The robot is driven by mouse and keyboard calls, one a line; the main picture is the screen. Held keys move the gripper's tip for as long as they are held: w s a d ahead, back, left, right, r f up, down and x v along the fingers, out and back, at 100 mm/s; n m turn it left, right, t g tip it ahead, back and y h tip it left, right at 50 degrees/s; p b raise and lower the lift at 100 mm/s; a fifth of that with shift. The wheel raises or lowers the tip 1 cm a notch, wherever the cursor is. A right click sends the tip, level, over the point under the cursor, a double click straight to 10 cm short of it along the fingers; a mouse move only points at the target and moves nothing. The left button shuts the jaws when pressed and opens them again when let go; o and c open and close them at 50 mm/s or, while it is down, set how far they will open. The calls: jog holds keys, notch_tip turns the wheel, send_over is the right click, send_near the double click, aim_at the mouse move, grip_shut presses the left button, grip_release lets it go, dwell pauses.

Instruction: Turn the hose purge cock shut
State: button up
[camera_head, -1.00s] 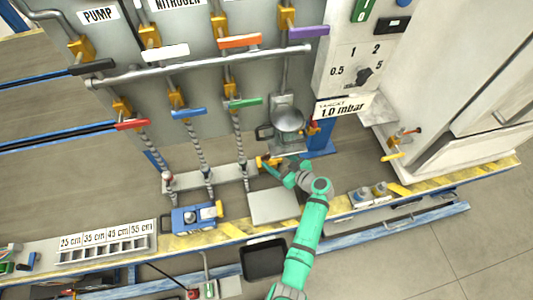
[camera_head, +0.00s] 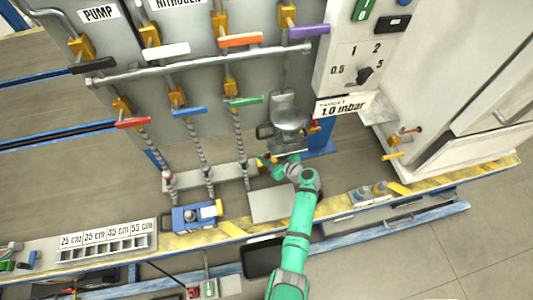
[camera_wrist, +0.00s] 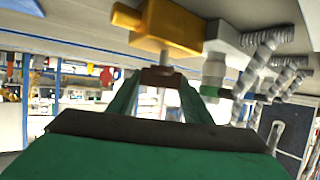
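In the head view my green gripper (camera_head: 272,163) is at the low fittings below the round grey vessel (camera_head: 289,118), above a grey plate. A small yellow piece shows at its tip, and a thin pale bar (camera_head: 292,153) lies just beyond it. In the wrist view a yellow valve body (camera_wrist: 178,25) is close above the fingertips. A brownish block (camera_wrist: 161,77) is between the two green finger ends (camera_wrist: 161,90). I cannot tell whether this block is a gripped handle or the finger pads. Which fitting is the hose purge cock is not labelled.
Coloured lever valves, such as the green one (camera_head: 245,102), and ribbed hoses (camera_head: 239,140) stand to the left. A blue device (camera_head: 194,217) sits at the lower left. A yellow-handled cock (camera_head: 393,156) is on the white cabinet (camera_head: 470,90) at right.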

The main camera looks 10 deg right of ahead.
jog(key=shift+m+h, duration=0.3)
jog(key=shift+a+m+t+h, duration=0.15)
jog(key=shift+m+t+h, duration=0.25)
jog(key=shift+m+h, duration=0.1)
jog(key=shift+m+t+h, duration=0.5)
jog(key=shift+m+h, duration=1.3)
jog(key=shift+h, duration=0.5)
jog(key=shift+s+d+m, duration=0.1)
jog(key=shift+d+m, duration=0.1)
jog(key=shift+m, duration=0.2)
jog(key=o, duration=1.1)
jog(key=shift+c, duration=0.2)
